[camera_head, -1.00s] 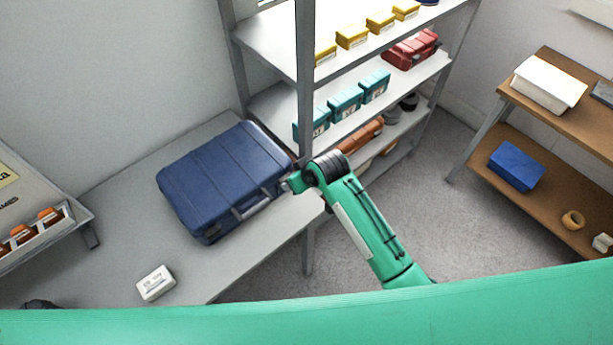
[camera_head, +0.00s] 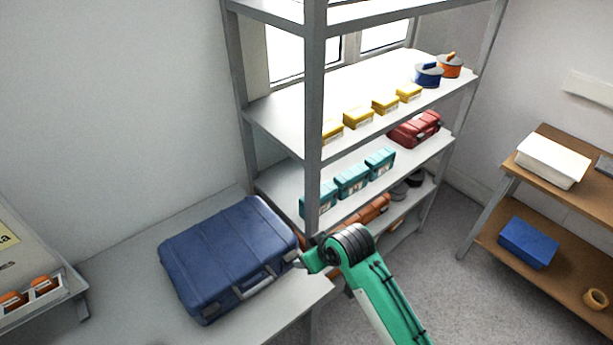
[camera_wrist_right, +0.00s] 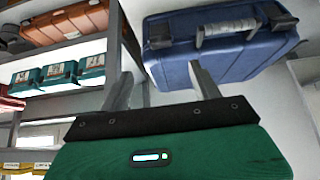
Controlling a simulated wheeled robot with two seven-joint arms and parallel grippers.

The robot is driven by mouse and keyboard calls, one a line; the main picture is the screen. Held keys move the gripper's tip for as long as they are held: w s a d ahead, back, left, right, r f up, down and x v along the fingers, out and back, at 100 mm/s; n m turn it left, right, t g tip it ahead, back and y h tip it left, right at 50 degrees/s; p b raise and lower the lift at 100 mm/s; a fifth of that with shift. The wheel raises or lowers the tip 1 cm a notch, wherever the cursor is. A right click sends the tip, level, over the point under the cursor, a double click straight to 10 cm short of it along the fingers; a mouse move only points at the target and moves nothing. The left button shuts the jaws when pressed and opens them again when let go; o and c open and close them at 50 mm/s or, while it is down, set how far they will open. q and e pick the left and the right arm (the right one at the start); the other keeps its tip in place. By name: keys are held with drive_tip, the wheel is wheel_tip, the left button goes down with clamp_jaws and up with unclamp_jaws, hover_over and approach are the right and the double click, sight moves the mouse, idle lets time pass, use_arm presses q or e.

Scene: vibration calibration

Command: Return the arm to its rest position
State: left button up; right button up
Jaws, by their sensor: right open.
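My right arm comes up from the bottom in the head view, and its gripper (camera_head: 299,261) is beside the right end of the blue case (camera_head: 225,255). The case lies on the grey table with its handle side toward the front right. In the right wrist view my right gripper (camera_wrist_right: 160,78) has its two fingers spread apart with nothing held between them. The blue case (camera_wrist_right: 225,50) and its handle show beyond the fingers there. In the head view the fingers are too small to judge contact with the case. My left gripper is not in view.
A grey shelf rack (camera_head: 313,120) stands just behind my right gripper, with yellow boxes (camera_head: 358,117), teal cases (camera_head: 351,181) and a red case (camera_head: 415,129). A brown shelf unit (camera_head: 490,225) stands at the right. Open floor (camera_head: 440,290) lies between them.

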drive_tip(key=s+d+f+m+g+h, duration=0.1)
drive_tip(key=s+d+f+m+h, duration=0.15)
drive_tip(key=s+d, duration=0.85)
drive_tip(key=s+d+f+m+g+h, duration=0.1)
drive_tip(key=s+d+m, duration=0.2)
drive_tip(key=s+d, duration=0.85)
drive_tip(key=s+a+f+g+b, duration=0.1)
drive_tip(key=s+a+f+b, duration=0.1)
drive_tip(key=f, duration=1.4)
drive_tip(key=s+a+f+b, duration=0.1)
drive_tip(key=s+a+f, duration=0.1)
drive_tip(key=f, duration=1.4)
drive_tip(key=s+d+f+b, duration=0.1)
drive_tip(key=s+f, duration=0.8)
drive_tip(key=f, duration=0.3)
drive_tip(key=s+d+f+g+b, duration=0.1)
drive_tip(key=s+d+f+b, duration=0.1)
drive_tip(key=s+f, duration=0.8)
drive_tip(key=shift+d+f+n+g, duration=0.3)
drive_tip(key=shift+f+n, duration=0.05)
drive_tip(key=shift+f, duration=0.6)
drive_tip(key=shift+s+h, duration=0.1)
drive_tip(key=shift+h, duration=0.15)
